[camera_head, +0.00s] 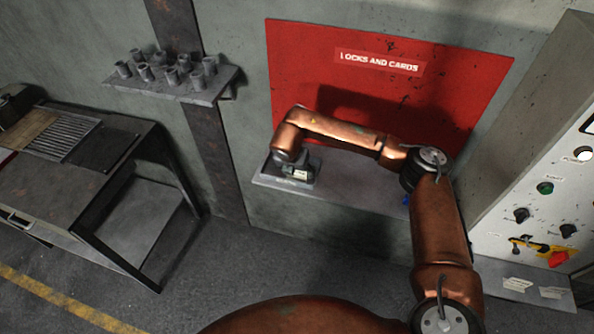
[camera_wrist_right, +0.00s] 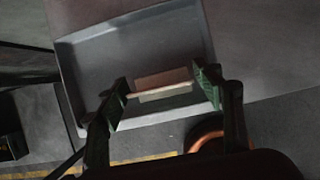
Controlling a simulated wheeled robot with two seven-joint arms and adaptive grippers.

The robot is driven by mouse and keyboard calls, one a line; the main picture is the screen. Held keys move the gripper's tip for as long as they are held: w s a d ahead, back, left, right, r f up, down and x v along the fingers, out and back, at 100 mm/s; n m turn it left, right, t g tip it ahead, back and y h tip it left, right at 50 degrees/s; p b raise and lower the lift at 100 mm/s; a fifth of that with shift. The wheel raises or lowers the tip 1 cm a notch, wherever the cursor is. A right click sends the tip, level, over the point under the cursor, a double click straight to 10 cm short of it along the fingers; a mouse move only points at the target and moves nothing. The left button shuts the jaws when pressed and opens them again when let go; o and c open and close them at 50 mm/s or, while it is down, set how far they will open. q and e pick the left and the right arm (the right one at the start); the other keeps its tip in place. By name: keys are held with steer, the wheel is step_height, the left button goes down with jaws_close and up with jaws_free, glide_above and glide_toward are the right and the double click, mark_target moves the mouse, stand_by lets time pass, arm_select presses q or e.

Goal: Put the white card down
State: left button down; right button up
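The white card (camera_wrist_right: 162,84) spans the gap between the fingertips of my right gripper (camera_wrist_right: 163,95) in the right wrist view, looking beige in the dim light. The fingers touch or nearly touch its two ends. Behind the card in that view is a grey tray (camera_wrist_right: 95,60) with a raised rim. In the head view my right gripper (camera_head: 290,163) is low over the left end of the shelf, at the tray (camera_head: 280,178). A small pale patch of the card (camera_head: 301,174) shows there. I cannot tell whether the card touches the tray floor. My left gripper is out of view.
The shelf (camera_head: 350,184) runs under a red "LOCKS AND CARDS" board (camera_head: 460,85). A small shelf with several grey cups (camera_head: 170,76) is at upper left. A work table (camera_head: 60,205) stands left. A control panel (camera_head: 540,205) with knobs and a red switch is right.

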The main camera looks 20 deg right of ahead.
steer(key=shift+o, duration=0.9)
steer(key=shift+r, duration=0.15)
steer(key=v, duration=1.2)
steer(key=shift+b, duration=0.3)
steer(key=shift+s, duration=0.1)
